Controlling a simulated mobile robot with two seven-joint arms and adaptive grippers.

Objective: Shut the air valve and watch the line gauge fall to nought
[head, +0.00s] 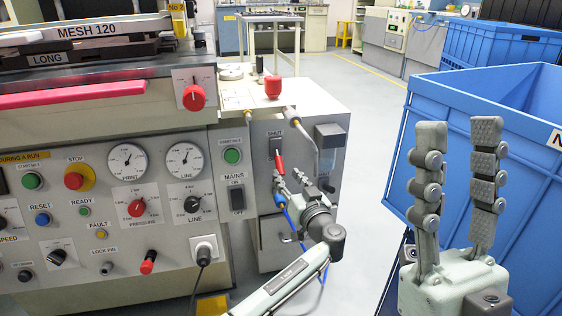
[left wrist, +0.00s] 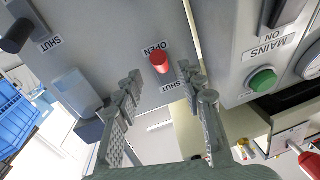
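The red-handled valve (head: 279,162) is on the side panel, below a plate marked SHUT. In the left wrist view, which is upside down, its red handle end (left wrist: 159,62) is by the word OPEN. My left gripper (head: 290,183) is just below the handle; the left wrist view shows its fingers (left wrist: 163,84) apart, with the handle end beyond and between the tips, no grip visible. The LINE gauge (head: 185,160) is on the front panel; its needle seems off to the upper right, but the reading is too small to tell. My right gripper (head: 459,130) is open and empty.
Blue crates (head: 510,110) stand behind my right gripper.

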